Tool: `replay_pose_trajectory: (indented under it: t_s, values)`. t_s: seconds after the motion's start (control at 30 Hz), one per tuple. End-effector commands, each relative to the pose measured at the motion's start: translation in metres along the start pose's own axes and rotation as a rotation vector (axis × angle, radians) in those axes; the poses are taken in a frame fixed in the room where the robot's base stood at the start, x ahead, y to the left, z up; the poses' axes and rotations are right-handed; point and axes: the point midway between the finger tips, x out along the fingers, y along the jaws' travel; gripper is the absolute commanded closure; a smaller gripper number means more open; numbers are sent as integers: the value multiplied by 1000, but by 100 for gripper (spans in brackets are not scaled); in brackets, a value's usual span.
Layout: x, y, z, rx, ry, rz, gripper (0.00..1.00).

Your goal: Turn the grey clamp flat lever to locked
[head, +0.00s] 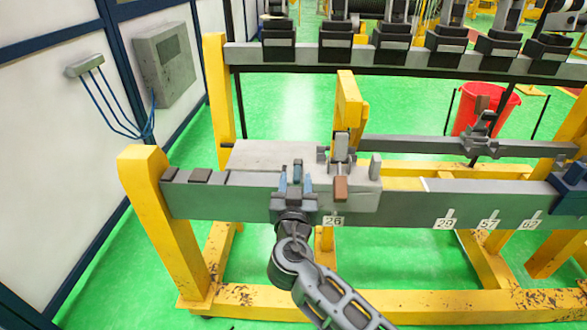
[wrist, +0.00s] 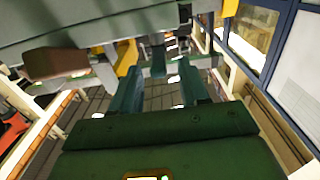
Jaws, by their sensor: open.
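The grey clamp (head: 342,150) stands on the near grey beam, just right of the middle of the head view. Its lever ends in a brown grip (head: 341,188) that points toward me and hangs over the beam's front edge. In the wrist view the brown grip (wrist: 55,63) is at the upper left, outside the fingers. My gripper (head: 296,177) is open and empty, left of the lever and apart from it. Its two fingers (wrist: 160,78) also show in the wrist view with a gap between them.
A flat grey plate (head: 265,156) lies on the beam behind my gripper. A grey post (head: 375,167) stands right of the clamp, and a yellow upright (head: 348,98) rises behind it. Another clamp (head: 481,128) is farther right, near a red bin (head: 490,104). Number tags mark the beam's front.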

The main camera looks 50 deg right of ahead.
Motion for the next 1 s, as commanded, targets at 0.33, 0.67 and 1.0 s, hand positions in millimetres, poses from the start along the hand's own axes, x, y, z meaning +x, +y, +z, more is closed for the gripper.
replay_pose_trajectory:
  t_s: [0.33,0.67,1.0]
  values:
    - [43,0,-1,0,0,0,55]
    - [47,0,0,-1,-1,-1,55]
    - [47,0,0,-1,-1,-2,87]
